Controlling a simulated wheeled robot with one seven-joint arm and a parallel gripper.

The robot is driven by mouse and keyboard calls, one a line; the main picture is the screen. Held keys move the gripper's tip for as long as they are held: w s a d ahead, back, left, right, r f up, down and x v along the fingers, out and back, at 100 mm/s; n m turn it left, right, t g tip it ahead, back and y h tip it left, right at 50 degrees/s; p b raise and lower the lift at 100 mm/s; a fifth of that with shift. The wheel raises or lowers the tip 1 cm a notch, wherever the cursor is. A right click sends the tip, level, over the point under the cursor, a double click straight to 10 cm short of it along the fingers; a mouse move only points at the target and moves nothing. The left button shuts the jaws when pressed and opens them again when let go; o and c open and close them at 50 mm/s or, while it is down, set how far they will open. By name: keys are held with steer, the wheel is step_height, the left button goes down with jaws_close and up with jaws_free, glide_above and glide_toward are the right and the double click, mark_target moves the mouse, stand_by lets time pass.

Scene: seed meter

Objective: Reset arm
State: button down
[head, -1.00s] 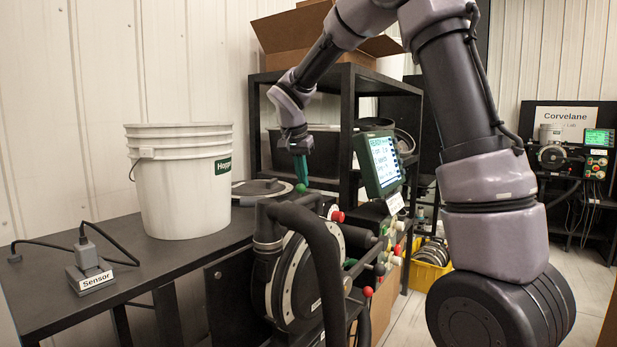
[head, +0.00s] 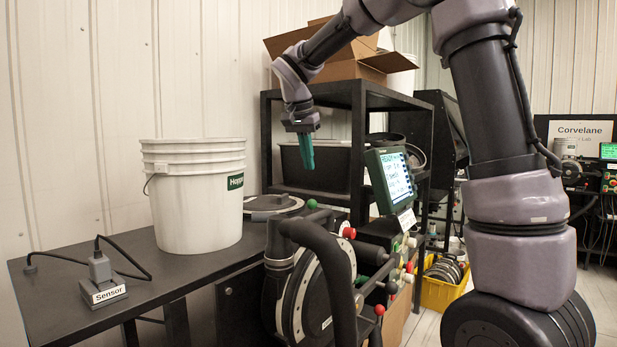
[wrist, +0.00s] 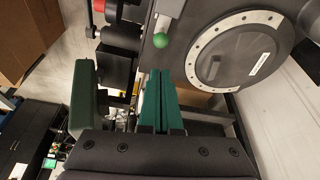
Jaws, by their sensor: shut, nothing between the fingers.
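My gripper (head: 306,152) has teal fingers pointing down, and they are closed together with nothing between them. It hangs above the seed meter (head: 312,290), a round dark housing with a pale bolted ring and a thick black hose in front. In the wrist view the shut fingers (wrist: 160,105) lie beside a green ball knob (wrist: 160,40) and a round bolted cover (wrist: 238,50). The same green knob (head: 311,204) shows in the head view, below my gripper and apart from it. A display screen (head: 391,178) stands to the right of the gripper.
A white bucket (head: 195,205) and a sensor block (head: 103,291) with cables sit on the black table (head: 60,320). A black shelf (head: 330,97) with open cardboard boxes (head: 340,70) stands behind my gripper. A yellow bin (head: 440,293) is on the floor.

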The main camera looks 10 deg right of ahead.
steer(key=s+d+r+n+y, duration=0.1)
steer(key=s+d+r+y, duration=0.15)
steer(key=s+d, duration=0.75)
steer(key=s+d+f+t+y, duration=0.1)
steer(key=s+f+t, duration=0.1)
steer(key=s, duration=0.5)
steer(key=s+d+f+n+t, duration=0.1)
steer(key=s+d+f, duration=0.1)
steer(key=s, duration=0.6)
steer(key=shift+s+f+n+t+y, duration=0.2)
steer(key=shift+s+n+t+y, duration=0.1)
steer(key=shift+t+y, duration=0.1)
